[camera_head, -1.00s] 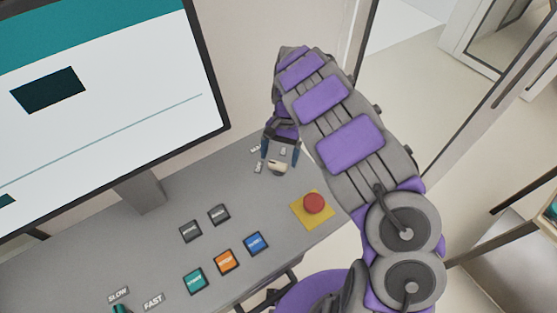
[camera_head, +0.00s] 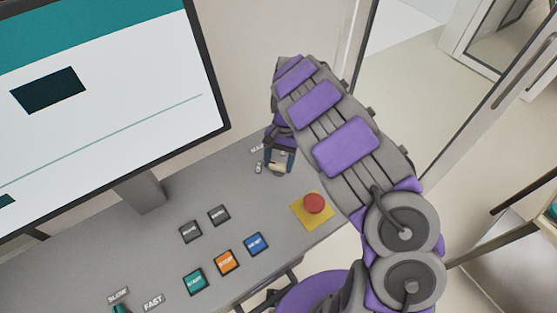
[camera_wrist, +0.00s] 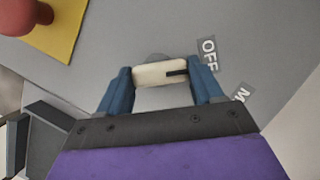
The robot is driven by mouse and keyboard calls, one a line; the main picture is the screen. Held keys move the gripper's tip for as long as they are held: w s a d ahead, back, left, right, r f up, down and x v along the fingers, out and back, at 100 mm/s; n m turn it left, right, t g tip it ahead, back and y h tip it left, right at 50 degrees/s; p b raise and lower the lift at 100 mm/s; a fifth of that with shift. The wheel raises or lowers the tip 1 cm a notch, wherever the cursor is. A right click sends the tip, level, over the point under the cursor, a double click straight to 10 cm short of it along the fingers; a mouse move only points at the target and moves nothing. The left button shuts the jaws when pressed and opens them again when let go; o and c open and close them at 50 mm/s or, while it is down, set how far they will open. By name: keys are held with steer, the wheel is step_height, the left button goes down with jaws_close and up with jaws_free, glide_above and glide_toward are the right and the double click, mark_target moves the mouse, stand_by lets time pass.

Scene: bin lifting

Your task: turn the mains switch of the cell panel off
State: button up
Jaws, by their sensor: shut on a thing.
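The mains switch is a cream bar-shaped knob (camera_wrist: 152,74) on the grey panel top, with a black line at its right end in the wrist view. The line points right, near the OFF label (camera_wrist: 208,54). My gripper (camera_wrist: 160,80) is shut on the knob, with one blue finger at each end of it. In the head view my gripper (camera_head: 279,160) is at the back right of the panel, reaching down to the knob (camera_head: 277,169). A second label (camera_wrist: 241,94), partly hidden by my gripper, shows an M.
A red mushroom button (camera_head: 314,203) on a yellow plate (camera_head: 298,212) stands close in front of the switch. Teal (camera_head: 195,281), orange (camera_head: 227,262), blue (camera_head: 256,243) and dark buttons (camera_head: 191,231) lie to the left. A large screen (camera_head: 110,100) rises behind the panel.

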steer(key=shift+c, duration=1.1)
steer(key=shift+a+n+h, duration=0.1)
steer(key=shift+n+h, duration=0.2)
steer(key=shift+n, duration=0.5)
steer(key=o, duration=1)
steer(key=shift+o, duration=0.2)
steer(key=a+p+v, duration=0.1)
steer(key=v, duration=1.6)
steer(key=shift+w+d, duration=0.15)
steer(key=shift+d, duration=0.2)
